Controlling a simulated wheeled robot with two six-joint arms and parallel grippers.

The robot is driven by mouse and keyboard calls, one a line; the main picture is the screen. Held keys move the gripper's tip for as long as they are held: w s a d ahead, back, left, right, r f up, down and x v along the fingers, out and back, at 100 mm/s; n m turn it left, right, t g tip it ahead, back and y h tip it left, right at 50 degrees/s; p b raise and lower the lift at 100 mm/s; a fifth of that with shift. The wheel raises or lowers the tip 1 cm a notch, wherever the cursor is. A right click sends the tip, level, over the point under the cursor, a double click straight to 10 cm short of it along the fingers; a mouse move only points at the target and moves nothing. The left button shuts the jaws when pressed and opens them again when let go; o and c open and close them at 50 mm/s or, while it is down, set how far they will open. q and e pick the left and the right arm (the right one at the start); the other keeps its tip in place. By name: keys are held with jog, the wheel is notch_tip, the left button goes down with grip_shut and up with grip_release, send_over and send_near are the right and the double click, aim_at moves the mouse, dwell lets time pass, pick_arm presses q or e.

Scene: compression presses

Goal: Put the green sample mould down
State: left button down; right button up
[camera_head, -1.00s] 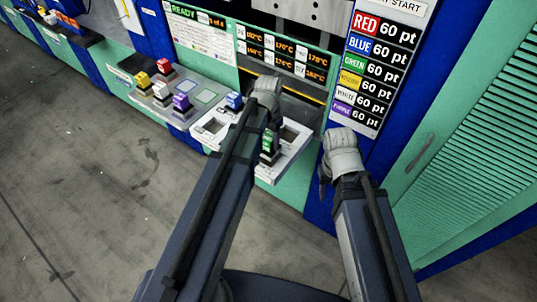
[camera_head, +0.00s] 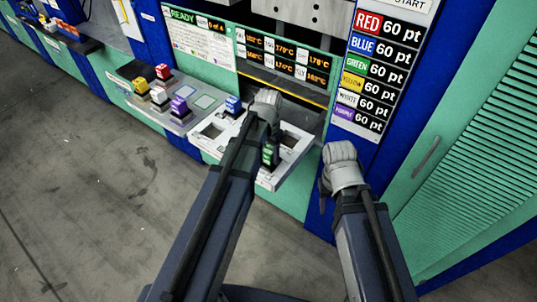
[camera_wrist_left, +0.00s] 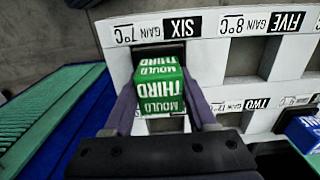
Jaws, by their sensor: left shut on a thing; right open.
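The green mould (camera_head: 268,155), marked THIRD in the left wrist view (camera_wrist_left: 159,90), is held between the two fingers of my left gripper (camera_head: 268,136). In the left wrist view, the gripper (camera_wrist_left: 162,108) is shut on it. The mould is over the white tray (camera_head: 292,163), in the column of the opening labelled SIX (camera_wrist_left: 165,28). Part of that dark opening shows beside it. I cannot tell whether the mould's underside touches the tray. My right gripper (camera_head: 325,190) is open and empty, right of the tray.
A blue mould (camera_head: 233,104) sits at the tray's left side and also shows in the left wrist view (camera_wrist_left: 303,130). Red, yellow, white and purple moulds stand on the grey rack (camera_head: 203,103) to the left. The press front (camera_head: 300,20) rises behind the tray. A green louvred cabinet (camera_head: 480,150) stands right.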

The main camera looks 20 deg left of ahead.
pick_arm(q)
jog(key=shift+f, duration=0.15)
jog(key=shift+c, duration=1)
grip_release()
notch_tip(320, 180, up, 12)
jog(key=p, duration=1.2)
jog(key=shift+r, duration=0.25)
jog(key=s+d+y, duration=0.1)
jog(key=s+d, duration=0.9)
jog(key=s, duration=0.4)
jog(key=shift+s+d, duration=0.15)
jog(key=shift+d, duration=0.1)
